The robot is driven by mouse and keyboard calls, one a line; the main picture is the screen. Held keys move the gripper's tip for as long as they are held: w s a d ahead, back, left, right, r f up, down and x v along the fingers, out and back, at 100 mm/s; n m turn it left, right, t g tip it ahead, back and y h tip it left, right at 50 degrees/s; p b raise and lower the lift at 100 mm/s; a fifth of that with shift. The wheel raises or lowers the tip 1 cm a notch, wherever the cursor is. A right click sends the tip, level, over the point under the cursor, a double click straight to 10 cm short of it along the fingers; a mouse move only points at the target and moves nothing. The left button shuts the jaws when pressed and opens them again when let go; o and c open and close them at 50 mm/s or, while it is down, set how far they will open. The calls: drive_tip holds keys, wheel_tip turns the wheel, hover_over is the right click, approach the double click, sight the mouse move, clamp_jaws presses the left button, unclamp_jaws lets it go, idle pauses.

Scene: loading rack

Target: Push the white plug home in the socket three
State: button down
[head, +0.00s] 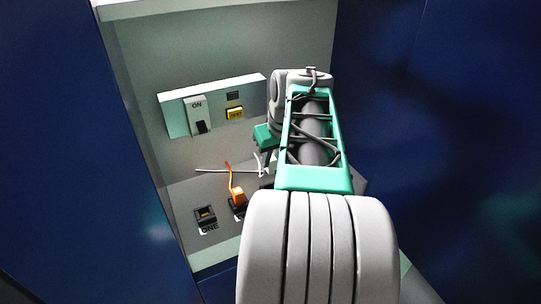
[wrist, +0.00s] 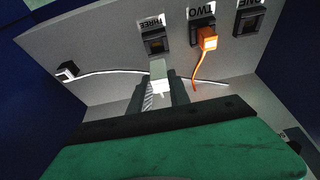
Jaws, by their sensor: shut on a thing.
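The white plug (wrist: 159,71) sits between the fingers of my gripper (wrist: 161,88) in the wrist view. My gripper is shut on it. Socket three (wrist: 155,43) is a dark square opening just beyond the plug, its label upside down. The plug's front end looks close to the socket's near edge and outside the opening; the exact gap is hard to judge. In the head view my gripper (head: 266,158) is partly hidden by my arm, and socket three and the plug's body are hidden.
An orange plug (wrist: 208,40) with an orange cable is in socket two, beside socket three. Socket one (head: 205,215) is empty. A white cable (wrist: 110,72) crosses the panel from a black fitting (wrist: 67,71). A switch plate (head: 217,105) stands on the back wall.

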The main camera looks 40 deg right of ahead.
drive_tip(key=shift+f+b, duration=3.1)
drive_tip(key=shift+f, duration=0.65)
drive_tip(key=shift+f, duration=0.25)
drive_tip(key=c, duration=1.1)
unclamp_jaws()
drive_tip(key=shift+c, duration=0.2)
drive_tip(key=v, duration=0.7)
drive_tip(key=shift+s+r, duration=0.2)
drive_tip(key=shift+r, duration=0.2)
